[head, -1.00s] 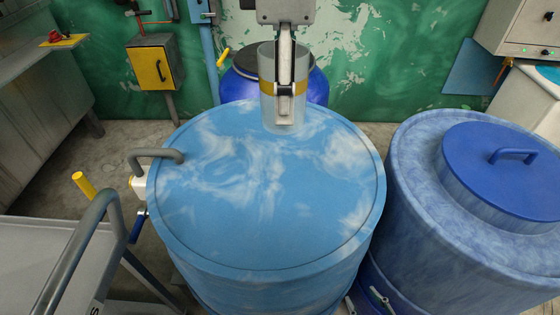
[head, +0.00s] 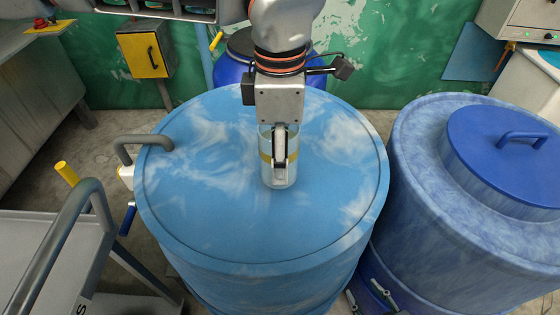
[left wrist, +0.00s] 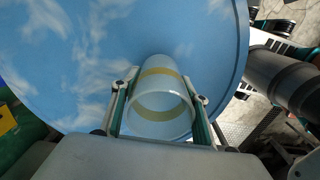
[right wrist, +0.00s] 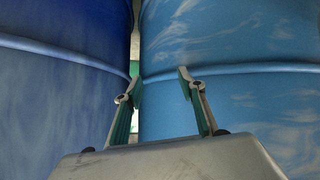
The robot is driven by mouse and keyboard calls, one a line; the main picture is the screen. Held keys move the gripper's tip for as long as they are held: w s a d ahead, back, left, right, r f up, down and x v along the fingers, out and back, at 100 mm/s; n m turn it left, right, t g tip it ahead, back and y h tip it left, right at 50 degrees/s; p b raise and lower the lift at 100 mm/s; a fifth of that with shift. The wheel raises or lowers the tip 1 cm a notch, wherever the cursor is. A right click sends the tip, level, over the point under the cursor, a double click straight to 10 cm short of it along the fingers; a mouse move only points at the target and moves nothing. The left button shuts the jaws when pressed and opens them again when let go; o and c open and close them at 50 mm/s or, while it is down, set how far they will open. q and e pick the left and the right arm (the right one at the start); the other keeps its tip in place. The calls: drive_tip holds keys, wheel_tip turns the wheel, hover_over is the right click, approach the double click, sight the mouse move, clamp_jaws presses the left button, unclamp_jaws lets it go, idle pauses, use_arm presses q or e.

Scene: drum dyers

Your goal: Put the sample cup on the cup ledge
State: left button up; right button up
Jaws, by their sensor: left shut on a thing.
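The sample cup (head: 269,176) is a clear cylinder with a yellow band, upright over the pale-blue drum lid (head: 215,190). My left gripper (head: 279,150) is shut on its sides. The cup also shows in the left wrist view (left wrist: 160,78), open end toward the camera, between the two fingers. I cannot tell whether its base touches the lid. My right gripper (right wrist: 158,82) is open and empty in the right wrist view, near the drum sides. I cannot make out the cup ledge in any view.
A blue drum with a raised lid (head: 510,150) stands at the right. A darker drum (head: 232,75) is behind. A grey cart with a tube handle (head: 62,235) is at the lower left. A yellow box (head: 144,57) is at the back left.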

use_arm(q)
drive_tip(key=shift+f, duration=1.3)
drive_tip(key=o, duration=1.1)
wheel_tip(320, 180, up, 12)
drive_tip(key=shift+s+r+p, duration=0.1)
drive_tip(key=shift+s+p, duration=0.05)
drive_tip(key=shift+p, duration=0.8)
